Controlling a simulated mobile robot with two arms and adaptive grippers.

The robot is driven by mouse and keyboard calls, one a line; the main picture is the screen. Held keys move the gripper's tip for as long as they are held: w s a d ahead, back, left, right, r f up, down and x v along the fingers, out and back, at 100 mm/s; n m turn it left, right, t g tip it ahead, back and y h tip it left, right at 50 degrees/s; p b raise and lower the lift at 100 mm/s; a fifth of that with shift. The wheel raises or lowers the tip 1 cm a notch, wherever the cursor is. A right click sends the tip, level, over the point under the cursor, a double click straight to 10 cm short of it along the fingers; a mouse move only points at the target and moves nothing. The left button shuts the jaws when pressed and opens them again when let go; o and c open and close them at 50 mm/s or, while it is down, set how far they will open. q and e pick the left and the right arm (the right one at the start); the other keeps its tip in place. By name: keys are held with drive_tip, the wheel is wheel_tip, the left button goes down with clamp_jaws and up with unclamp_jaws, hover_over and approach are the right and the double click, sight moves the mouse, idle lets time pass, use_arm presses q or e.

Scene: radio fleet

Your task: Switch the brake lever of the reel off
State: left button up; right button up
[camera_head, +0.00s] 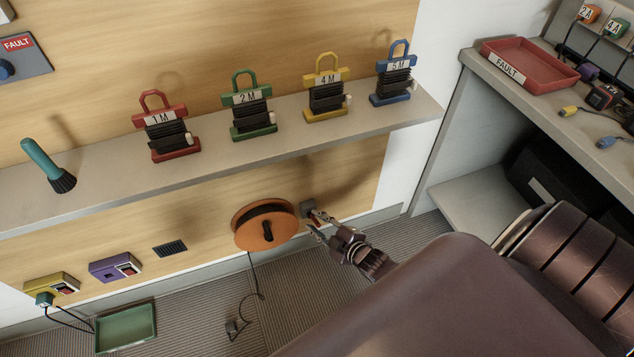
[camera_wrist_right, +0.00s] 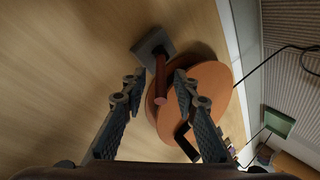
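The orange reel (camera_head: 264,226) is mounted low on the wooden wall, and a black cable hangs from it. Beside it on the right is a small grey mounting plate (camera_head: 308,208). In the right wrist view the plate (camera_wrist_right: 153,46) carries a reddish-brown brake lever (camera_wrist_right: 160,80), with the reel (camera_wrist_right: 210,95) just beyond. My right gripper (camera_head: 313,220) is at the plate, right of the reel. Its fingers are open, one on each side of the lever in the wrist view; I cannot tell whether they touch it. My left gripper is not in view.
A green tray (camera_head: 126,327) lies at lower left. A side bench with a red tray (camera_head: 530,66) stands at right.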

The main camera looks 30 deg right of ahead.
drive_tip(key=shift+s, duration=0.1)
drive_tip(key=v, duration=1.1)
drive_tip(key=shift+s+r, duration=0.25)
drive_tip(key=shift+s, duration=0.1)
